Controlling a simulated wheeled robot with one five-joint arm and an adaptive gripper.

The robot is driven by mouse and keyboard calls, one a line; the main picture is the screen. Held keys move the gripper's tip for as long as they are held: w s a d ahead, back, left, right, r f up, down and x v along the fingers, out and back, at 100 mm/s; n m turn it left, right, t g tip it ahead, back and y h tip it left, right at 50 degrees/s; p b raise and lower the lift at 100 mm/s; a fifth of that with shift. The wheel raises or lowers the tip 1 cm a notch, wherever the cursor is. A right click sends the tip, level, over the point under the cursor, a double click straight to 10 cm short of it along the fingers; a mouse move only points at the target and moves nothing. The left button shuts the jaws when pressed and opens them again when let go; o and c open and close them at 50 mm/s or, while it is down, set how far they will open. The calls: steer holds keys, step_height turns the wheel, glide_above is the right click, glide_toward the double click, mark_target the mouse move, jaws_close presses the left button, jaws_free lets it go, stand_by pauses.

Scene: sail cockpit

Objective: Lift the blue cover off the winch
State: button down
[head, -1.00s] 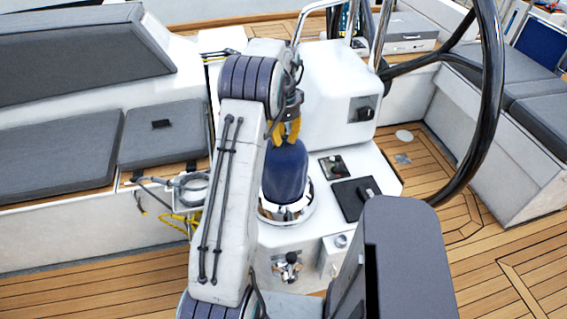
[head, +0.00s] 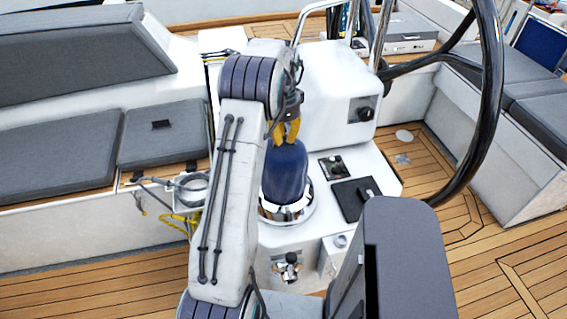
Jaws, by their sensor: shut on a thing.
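The blue cover (head: 286,174) is upright over the winch in the middle of the head view. The winch's shiny metal base (head: 290,213) shows below the cover's lower edge. My gripper (head: 287,133), with yellow fingers, points down at the top of the cover and is shut on it. My arm hides the left edge of the cover and of the winch base. The upper part of the winch is hidden under the cover.
The black steering wheel (head: 492,110) stands to the right. A white console (head: 335,95) is just behind the winch. A black panel (head: 355,198) lies right of it. Grey cushions (head: 60,155) are on the left bench.

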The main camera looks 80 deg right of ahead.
steer(key=shift+r+p, duration=1.55)
steer(key=shift+r, duration=0.6)
steer(key=shift+r+p, duration=0.7)
steer(key=shift+r, duration=1.3)
steer(key=shift+r, duration=2.2)
